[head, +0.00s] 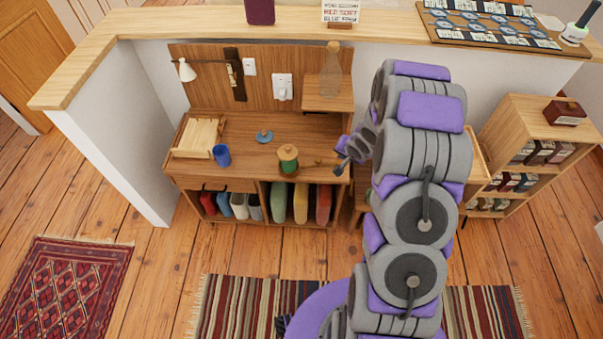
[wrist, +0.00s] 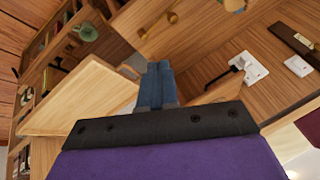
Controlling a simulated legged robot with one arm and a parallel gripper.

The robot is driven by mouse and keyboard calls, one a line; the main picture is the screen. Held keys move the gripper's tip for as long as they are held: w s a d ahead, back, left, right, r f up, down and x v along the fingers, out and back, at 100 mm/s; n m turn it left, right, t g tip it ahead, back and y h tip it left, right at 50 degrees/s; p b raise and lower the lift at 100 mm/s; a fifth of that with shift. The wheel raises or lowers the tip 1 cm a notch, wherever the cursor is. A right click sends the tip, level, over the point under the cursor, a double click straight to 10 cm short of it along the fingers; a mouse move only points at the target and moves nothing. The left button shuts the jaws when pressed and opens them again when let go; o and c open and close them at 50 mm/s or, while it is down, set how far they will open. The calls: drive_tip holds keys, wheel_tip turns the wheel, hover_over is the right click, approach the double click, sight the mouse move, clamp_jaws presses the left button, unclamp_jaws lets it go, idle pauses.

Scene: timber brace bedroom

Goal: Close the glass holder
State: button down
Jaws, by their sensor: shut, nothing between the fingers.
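My gripper (head: 343,158) is at the right end of the wooden desk, at the lower end of my arm. In the wrist view its two blue-grey fingers (wrist: 159,82) are together, with nothing between them. A light wooden panel (wrist: 75,100) is close to the left of the fingers in the wrist view; I cannot tell whether it touches them. A raised wooden box (head: 328,95) at the desk's back right carries a clear glass bottle (head: 331,68). No part is clearly recognisable as the glass holder, and my arm hides the area right of the desk.
The desk (head: 240,135) holds a slatted wooden rack (head: 199,137), a blue cup (head: 222,155) and a green pot with a wooden lid (head: 288,160). Books fill the shelf below. An open shelf unit (head: 540,125) stands right. A striped rug (head: 240,305) lies in front.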

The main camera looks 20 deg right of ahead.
drive_tip(key=a+f+m+t+y, duration=0.25)
drive_tip(key=a+f+y, duration=0.25)
drive_tip(key=f, duration=0.7)
drive_tip(key=b, duration=0.2)
approach(296, 173)
wheel_tip(296, 173, down, 4)
drive_tip(key=w+a, duration=0.1)
drive_tip(key=w+a+b, duration=0.1)
drive_tip(key=w, duration=0.1)
drive_tip(key=shift+w+r+m+g, duration=0.1)
drive_tip(key=shift+w+m+g, duration=0.05)
drive_tip(key=shift+m+g, duration=0.2)
drive_tip(key=shift+w+a+r, duration=0.1)
drive_tip(key=shift+w+a, duration=0.15)
drive_tip(key=shift+w, duration=0.15)
drive_tip(key=shift+w+a, duration=0.1)
